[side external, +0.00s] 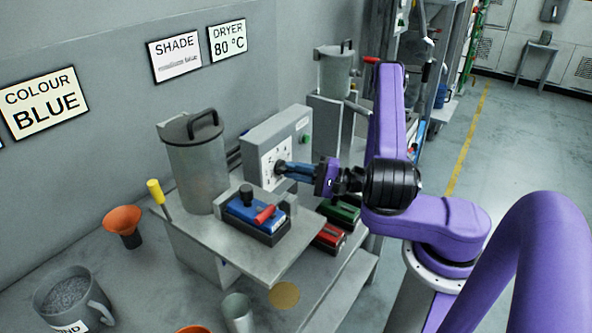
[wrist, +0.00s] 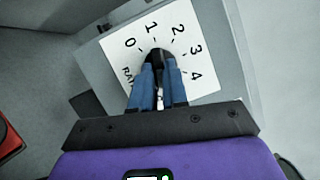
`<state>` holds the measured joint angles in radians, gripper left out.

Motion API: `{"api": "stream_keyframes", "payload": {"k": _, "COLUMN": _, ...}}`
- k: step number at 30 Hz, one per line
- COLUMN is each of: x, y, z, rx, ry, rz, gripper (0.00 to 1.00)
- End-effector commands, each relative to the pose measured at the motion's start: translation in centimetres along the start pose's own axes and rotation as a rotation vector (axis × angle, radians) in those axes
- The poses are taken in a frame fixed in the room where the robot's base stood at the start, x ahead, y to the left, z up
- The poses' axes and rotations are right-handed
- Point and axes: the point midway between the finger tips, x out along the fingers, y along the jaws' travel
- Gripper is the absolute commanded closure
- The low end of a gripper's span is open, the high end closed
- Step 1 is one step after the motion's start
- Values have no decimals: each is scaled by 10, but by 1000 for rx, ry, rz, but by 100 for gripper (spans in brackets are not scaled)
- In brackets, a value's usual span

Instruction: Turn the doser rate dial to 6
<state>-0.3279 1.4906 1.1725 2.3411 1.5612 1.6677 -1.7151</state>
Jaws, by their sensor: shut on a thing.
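The doser's grey box (side external: 290,128) stands on the bench with a white dial face (side external: 268,160) on its front. In the wrist view the dial face (wrist: 191,38) shows 0, 1, 2, 3 and 4 around a dark rate dial knob (wrist: 158,56). The higher numbers are hidden behind my gripper. My gripper (wrist: 158,72) is shut on the knob with its blue fingers on either side. It also shows in the side view (side external: 281,168), reaching in from the right. I cannot tell which number the knob points to.
A lidded metal hopper (side external: 197,165) stands left of the box. Red (side external: 330,238) and green (side external: 341,211) units lie to the right. An orange funnel (side external: 122,219) and grey mug (side external: 70,295) are at left.

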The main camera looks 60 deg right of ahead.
Motion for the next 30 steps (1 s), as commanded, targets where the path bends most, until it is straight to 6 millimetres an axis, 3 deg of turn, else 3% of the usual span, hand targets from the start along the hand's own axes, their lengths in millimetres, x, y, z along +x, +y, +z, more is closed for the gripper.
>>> {"api": "stream_keyframes", "payload": {"k": 12, "x": 0, "y": 3, "z": 0, "rx": 223, "ry": 0, "rz": -92, "gripper": 100}}
{"api": "stream_keyframes", "payload": {"k": 30, "x": 0, "y": 4, "z": 1, "rx": 273, "ry": 0, "rz": -112, "gripper": 100}}
